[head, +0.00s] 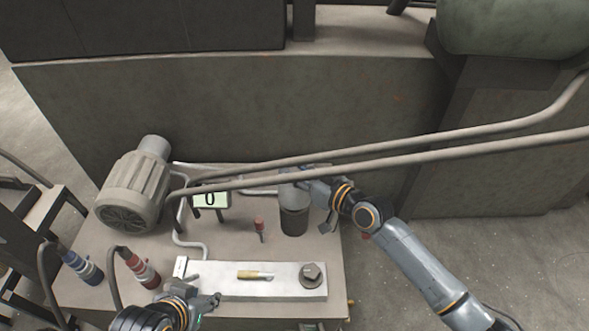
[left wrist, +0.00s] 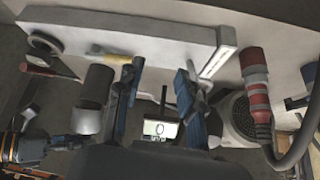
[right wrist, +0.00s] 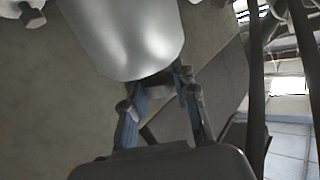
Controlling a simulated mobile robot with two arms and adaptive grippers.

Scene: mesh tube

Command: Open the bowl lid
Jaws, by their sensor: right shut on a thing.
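The bowl is a dark grey upright cylinder (head: 294,221) at the back right of the bench, with a lighter grey lid (head: 291,177) on top. In the left wrist view the dark bowl (left wrist: 97,86) and paler lid (left wrist: 88,121) appear upside down. My right gripper (head: 312,182) is at the lid's right side. In the right wrist view its fingers (right wrist: 157,88) close on a dark part at the edge of the silvery lid (right wrist: 130,40); the exact contact is partly hidden. My left gripper (head: 212,299) is low at the front; its fingers (left wrist: 160,85) are apart and empty.
A pale block (head: 220,288) carries a brass-handled tool (head: 254,275) and a dark nut (head: 311,274). A red-handled item (head: 259,226) stands behind. A motor (head: 135,190), display (head: 210,199) and blue and red connectors lie left. Two long pipes (head: 430,146) cross above the bench.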

